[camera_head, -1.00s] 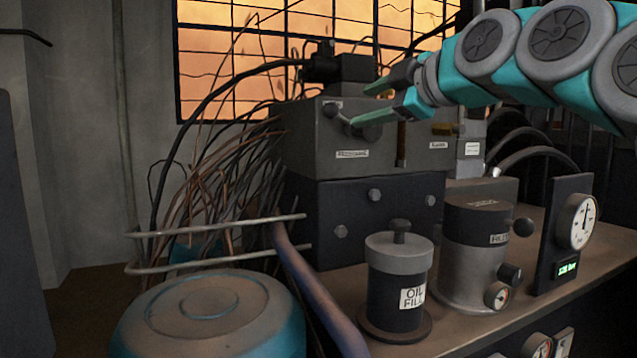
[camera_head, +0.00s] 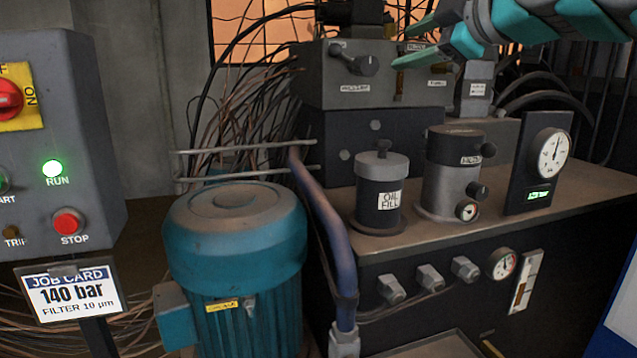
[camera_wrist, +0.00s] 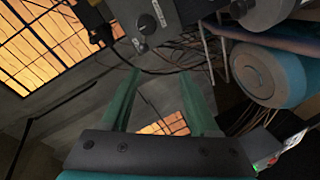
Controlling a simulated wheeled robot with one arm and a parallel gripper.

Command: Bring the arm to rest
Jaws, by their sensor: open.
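My gripper (camera_head: 406,46) is at the upper right in the head view, its green fingers pointing left. It is open, with nothing between the fingers. The tips are a little to the right of a dark knob (camera_head: 368,66) on the grey valve block (camera_head: 318,84), with a visible gap in the picture. In the wrist view my gripper (camera_wrist: 160,73) also shows two spread, empty fingers, and the knob (camera_wrist: 147,22) lies beyond them at the top. My arm reaches in from the upper right corner.
A teal motor (camera_head: 235,250) stands front centre. A control box (camera_head: 60,140) with a lit green RUN lamp is at left, above a job card reading 140 bar (camera_head: 70,293). The oil-fill canister (camera_head: 381,195), filter (camera_head: 453,175) and gauge (camera_head: 551,155) stand on the bench. Loose cables hang behind.

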